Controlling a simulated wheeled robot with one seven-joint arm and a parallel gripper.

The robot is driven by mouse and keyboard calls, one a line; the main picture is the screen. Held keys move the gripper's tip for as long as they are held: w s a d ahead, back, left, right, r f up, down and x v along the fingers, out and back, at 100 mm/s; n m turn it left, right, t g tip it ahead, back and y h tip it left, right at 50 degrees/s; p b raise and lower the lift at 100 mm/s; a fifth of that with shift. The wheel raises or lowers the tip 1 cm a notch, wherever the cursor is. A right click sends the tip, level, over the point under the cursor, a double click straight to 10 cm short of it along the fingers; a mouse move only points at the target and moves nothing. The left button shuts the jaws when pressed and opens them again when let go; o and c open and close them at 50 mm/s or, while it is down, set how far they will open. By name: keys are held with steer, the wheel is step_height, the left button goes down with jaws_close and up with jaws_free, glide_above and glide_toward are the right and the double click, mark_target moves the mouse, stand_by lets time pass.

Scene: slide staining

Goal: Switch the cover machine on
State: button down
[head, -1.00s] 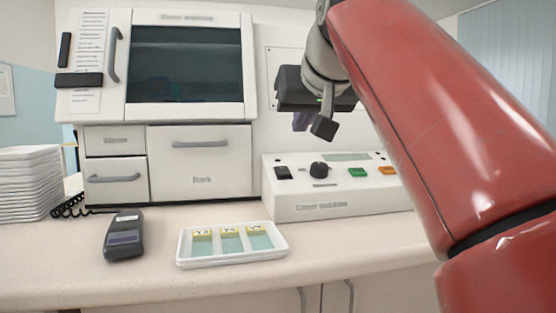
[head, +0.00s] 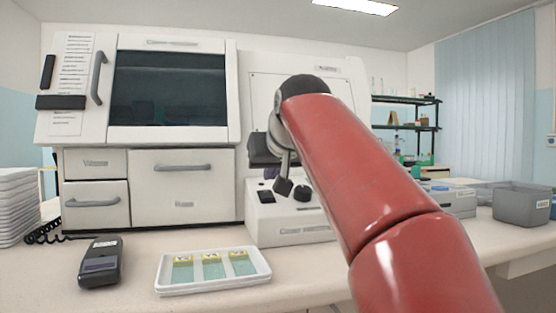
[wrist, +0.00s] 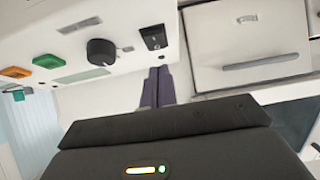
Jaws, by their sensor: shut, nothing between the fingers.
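The cover machine (head: 290,231) is a white unit with a low control panel at the front. In the wrist view, which is turned over, its black rocker switch (wrist: 153,38) sits beside a black round knob (wrist: 101,52). My gripper (wrist: 158,70) is shut and empty, its purple fingers together and pointing at the switch, with their tips close to its edge. I cannot tell whether they touch it.
A green button (wrist: 47,66) and an orange button (wrist: 16,72) lie past the knob. A slide tray (head: 214,285) and a dark handheld device (head: 101,262) are on the counter in front. A large cabinet with drawers (head: 181,184) stands left of the panel.

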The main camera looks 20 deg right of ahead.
mark_target(268, 197)
steer(key=shift+w+f+b, duration=0.2)
steer(key=shift+f+b, duration=0.25)
steer(key=shift+f, duration=1.3)
steer(key=shift+f+b, duration=0.3)
steer(key=shift+f, duration=0.25)
steer(key=shift+r, duration=0.25)
steer(key=shift+r+p, duration=0.75)
steer(key=shift+p, duration=0.25)
